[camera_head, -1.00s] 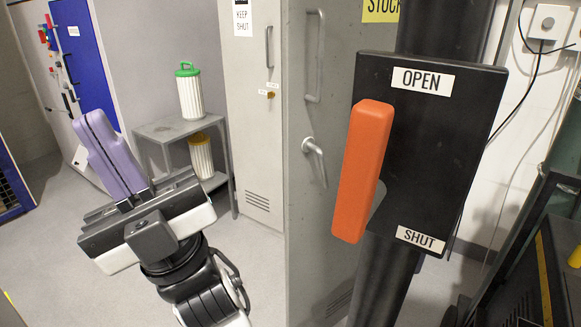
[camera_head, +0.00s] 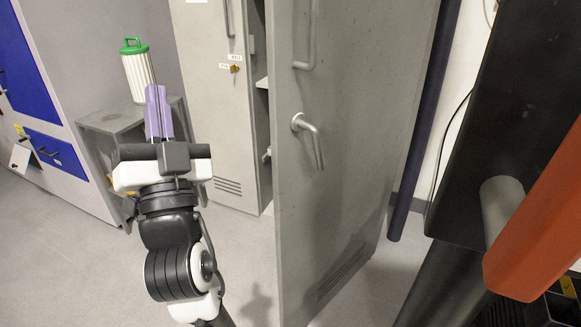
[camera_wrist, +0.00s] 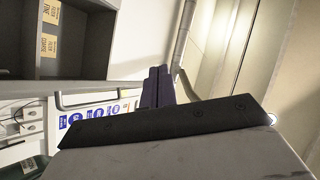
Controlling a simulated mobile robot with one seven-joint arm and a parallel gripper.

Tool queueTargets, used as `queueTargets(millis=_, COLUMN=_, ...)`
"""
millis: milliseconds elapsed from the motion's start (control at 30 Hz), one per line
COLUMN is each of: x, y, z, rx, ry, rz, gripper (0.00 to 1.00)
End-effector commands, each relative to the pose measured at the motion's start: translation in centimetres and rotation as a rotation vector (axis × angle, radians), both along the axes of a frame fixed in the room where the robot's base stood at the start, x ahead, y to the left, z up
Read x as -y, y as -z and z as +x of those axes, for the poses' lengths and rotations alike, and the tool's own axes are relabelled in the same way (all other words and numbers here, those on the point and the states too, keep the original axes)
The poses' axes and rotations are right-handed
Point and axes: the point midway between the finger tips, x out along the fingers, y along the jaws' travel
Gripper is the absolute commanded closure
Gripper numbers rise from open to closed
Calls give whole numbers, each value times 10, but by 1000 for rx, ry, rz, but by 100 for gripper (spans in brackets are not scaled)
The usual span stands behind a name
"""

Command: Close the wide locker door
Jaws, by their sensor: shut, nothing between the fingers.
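The wide locker door (camera_head: 350,150) is a tall grey panel in the head view. It stands swung open, with a lever handle (camera_head: 308,130) and a long pull bar on the face towards me. The locker (camera_head: 218,110) behind it shows a dark gap with a shelf edge. My gripper (camera_head: 157,90), with purple fingers, is shut and empty. It is left of the door in the picture and apart from it. In the wrist view the shut purple fingers (camera_wrist: 158,85) point at no door that I can make out.
A black panel (camera_head: 520,120) with an orange lever (camera_head: 545,220) stands close at the right. A grey side table (camera_head: 115,118) with a green-lidded white container (camera_head: 138,70) stands behind my gripper. Grey floor is clear at the lower left.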

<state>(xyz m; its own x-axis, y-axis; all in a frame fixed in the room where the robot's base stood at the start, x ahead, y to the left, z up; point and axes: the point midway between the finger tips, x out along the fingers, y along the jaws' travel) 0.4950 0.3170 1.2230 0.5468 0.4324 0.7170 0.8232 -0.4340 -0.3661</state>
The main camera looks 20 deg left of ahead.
Motion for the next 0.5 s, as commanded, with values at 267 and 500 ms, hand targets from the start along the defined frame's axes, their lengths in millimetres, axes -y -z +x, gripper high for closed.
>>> queueTargets(millis=267, x=75, y=134, z=96, rx=-717, ry=173, rz=393, gripper=100)
queueTargets(millis=500, x=123, y=193, z=106, rx=-933, ry=300, rz=710, gripper=100)
